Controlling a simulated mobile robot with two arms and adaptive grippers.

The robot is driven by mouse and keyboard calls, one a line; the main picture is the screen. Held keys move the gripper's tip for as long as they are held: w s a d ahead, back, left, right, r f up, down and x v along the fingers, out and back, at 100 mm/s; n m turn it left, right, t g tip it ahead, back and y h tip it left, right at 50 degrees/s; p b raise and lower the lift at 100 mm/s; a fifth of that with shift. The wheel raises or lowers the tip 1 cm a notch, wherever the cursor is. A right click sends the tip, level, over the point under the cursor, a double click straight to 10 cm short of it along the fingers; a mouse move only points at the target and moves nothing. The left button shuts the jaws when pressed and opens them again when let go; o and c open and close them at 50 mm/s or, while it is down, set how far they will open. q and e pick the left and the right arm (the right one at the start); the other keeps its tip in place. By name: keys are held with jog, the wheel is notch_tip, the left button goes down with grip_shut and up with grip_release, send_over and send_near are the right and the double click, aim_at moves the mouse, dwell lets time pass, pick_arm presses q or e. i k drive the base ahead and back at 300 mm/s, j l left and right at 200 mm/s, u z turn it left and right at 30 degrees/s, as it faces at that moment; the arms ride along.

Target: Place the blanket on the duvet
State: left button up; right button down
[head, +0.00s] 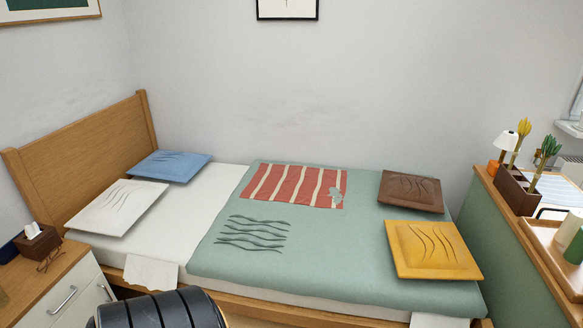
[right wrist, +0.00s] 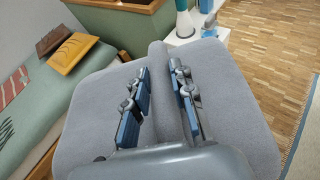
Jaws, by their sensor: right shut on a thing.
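The sage-green duvet (head: 335,245) covers the right part of the bed in the head view; its edge also shows at the left of the right wrist view (right wrist: 45,88). In the right wrist view my right gripper (right wrist: 161,70) is shut on a large soft grey piece, which looks like the blanket (right wrist: 235,95). A fold of it rises between the fingers, and its two halves spread to either side. This grey piece appears beside the bed, apart from the duvet. It and my right gripper are not in the head view. My left gripper is in neither view.
On the duvet lie a red striped cloth (head: 293,186), a brown cushion (head: 411,190) and a yellow cushion (head: 432,250). White (head: 117,206) and blue (head: 169,166) cushions lie near the headboard (head: 83,137). A nightstand (head: 50,280) stands left; a cabinet (head: 510,250) stands right.

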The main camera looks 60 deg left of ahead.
aim_at(338, 243)
jog(key=i+u, duration=0.2)
jog(key=u, duration=0.3)
jog(key=i+l+u, duration=0.15)
jog(key=u, duration=0.35)
jog(key=i+l+u, duration=0.1)
jog(key=u, duration=0.4)
jog(key=i+l+u, duration=0.1)
jog(key=l+u, duration=0.2)
jog(key=u, duration=0.15)
jog(key=i+l+u, duration=0.15)
jog(key=u, duration=0.25)
jog(key=l+u, duration=0.4)
jog(key=i+l+u, duration=0.1)
jog(key=l+u, duration=0.3)
jog(key=j, duration=0.1)
